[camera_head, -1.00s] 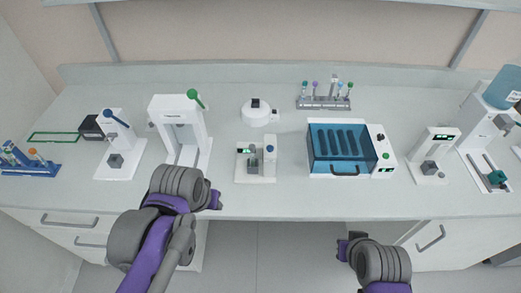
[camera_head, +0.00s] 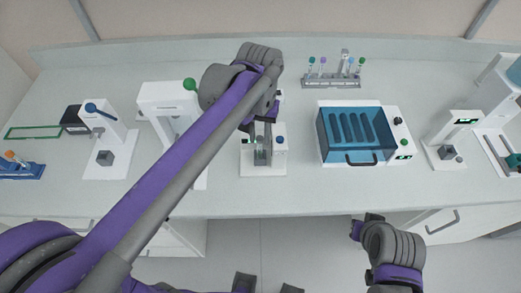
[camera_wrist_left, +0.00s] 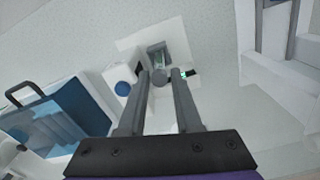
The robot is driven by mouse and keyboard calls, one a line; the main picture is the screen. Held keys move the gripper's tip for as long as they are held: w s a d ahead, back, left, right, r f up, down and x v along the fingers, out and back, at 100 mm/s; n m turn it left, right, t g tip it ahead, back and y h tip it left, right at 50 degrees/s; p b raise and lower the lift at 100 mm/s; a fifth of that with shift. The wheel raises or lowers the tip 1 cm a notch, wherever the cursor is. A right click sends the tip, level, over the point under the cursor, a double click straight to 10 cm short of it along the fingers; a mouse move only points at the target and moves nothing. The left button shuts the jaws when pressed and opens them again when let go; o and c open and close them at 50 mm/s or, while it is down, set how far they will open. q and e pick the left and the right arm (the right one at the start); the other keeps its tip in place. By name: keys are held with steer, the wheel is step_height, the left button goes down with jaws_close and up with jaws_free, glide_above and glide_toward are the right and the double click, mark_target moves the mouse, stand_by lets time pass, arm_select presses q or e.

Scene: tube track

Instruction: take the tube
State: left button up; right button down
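A tube with a grey round top (camera_wrist_left: 160,78) appears to stand in a small white device (camera_head: 253,168) with a blue knob. My left gripper (camera_head: 262,142) reaches over this device from above. In the left wrist view the two fingers of my left gripper (camera_wrist_left: 162,73) are parted, one on each side of the grey top, with what looks like a narrow gap. The tube's lower part is mostly hidden. My right gripper (camera_head: 362,226) hangs in front of the bench, away from the device; its finger opening is unclear.
A tube rack (camera_head: 332,80) with several coloured caps stands at the back. A blue-lidded machine (camera_head: 355,135) stands right of the device. A white press-like stand (camera_head: 165,98) is close on the left, partly behind my arm. A blue rack (camera_head: 22,171) is at far left.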

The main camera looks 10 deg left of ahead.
mark_target(260, 146)
arm_select(q)
step_height(260, 146, down, 5)
steer(key=shift+f, duration=0.15)
jaws_close()
stand_by(0.4)
step_height(260, 146, up, 10)
steer(key=shift+r, duration=0.1)
stand_by(0.4)
